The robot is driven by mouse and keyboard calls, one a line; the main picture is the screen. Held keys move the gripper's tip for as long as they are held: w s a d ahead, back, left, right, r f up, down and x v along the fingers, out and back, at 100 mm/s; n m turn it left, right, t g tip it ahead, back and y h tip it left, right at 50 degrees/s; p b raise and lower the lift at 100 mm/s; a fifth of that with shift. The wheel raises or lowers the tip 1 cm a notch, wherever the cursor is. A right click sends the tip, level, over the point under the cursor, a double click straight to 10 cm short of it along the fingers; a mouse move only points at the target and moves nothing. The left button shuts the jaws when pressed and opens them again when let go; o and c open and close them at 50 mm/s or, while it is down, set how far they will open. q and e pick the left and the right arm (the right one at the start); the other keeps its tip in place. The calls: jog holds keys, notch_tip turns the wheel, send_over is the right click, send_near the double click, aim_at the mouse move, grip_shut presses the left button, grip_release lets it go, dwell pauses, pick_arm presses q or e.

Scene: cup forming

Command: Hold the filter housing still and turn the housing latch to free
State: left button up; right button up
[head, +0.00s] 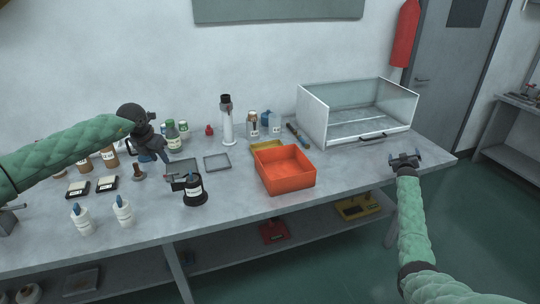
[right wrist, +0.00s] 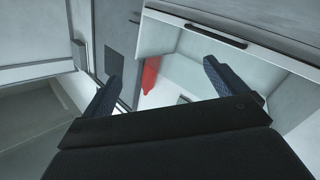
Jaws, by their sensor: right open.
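A black, round-based unit with a white label (head: 193,190) stands upright near the front of the bench; I take it for the filter housing. A dark lever-like part (head: 178,184) sticks out at its upper left, perhaps the latch; details are too small to tell. My left gripper (head: 158,157) hangs above the bench, up and left of this unit and apart from it; its finger gap is unclear. My right gripper (head: 405,158) is open and empty near the bench's right end. Its two spread fingers also show in the right wrist view (right wrist: 160,95).
An orange bin (head: 285,182) stands right of the unit, before a yellow tray. A clear-sided box (head: 357,120) stands at the back right. A white column with a dark top (head: 228,126) stands behind. White bottles (head: 123,212) stand at front left. The bench's front right is bare.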

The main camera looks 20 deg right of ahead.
jog(key=w+a+r+n+t+y, duration=0.1)
jog(key=w+a+r+n+y, duration=0.15)
jog(key=w+a+r, duration=0.7)
jog(key=w+a+r+n+t+y, duration=0.1)
jog(key=w+a+r+n+y, duration=0.15)
jog(key=w+a+r, duration=0.6)
jog(key=w+a+n+y, duration=0.1)
jog(key=w+a+y, duration=0.1)
jog(key=w+a, duration=0.35)
jog(key=w+a+n+g+y, duration=0.1)
jog(key=w+a, duration=0.1)
jog(key=a, duration=0.6)
jog(key=w+a+n+y, duration=0.1)
jog(key=w+a+y, duration=0.15)
jog(key=a, duration=0.35)
jog(key=w+a+f+n+g+y, duration=0.1)
jog(key=w+a+n+g+y, duration=0.15)
jog(key=a, duration=1.35)
jog(key=n+g+h, duration=0.2)
jog(key=n+g, duration=0.9)
jog(key=n, duration=0.1)
send_over(192, 178)
jog(key=w, duration=0.3)
jog(key=f, duration=0.8)
jog(key=shift+s+d, duration=0.15)
jog(key=shift+s, duration=0.05)
jog(key=shift+s+f+g, duration=0.25)
jog(key=shift+s+g, duration=0.1)
jog(key=shift+a+f, duration=0.2)
jog(key=shift+f, duration=3.5)
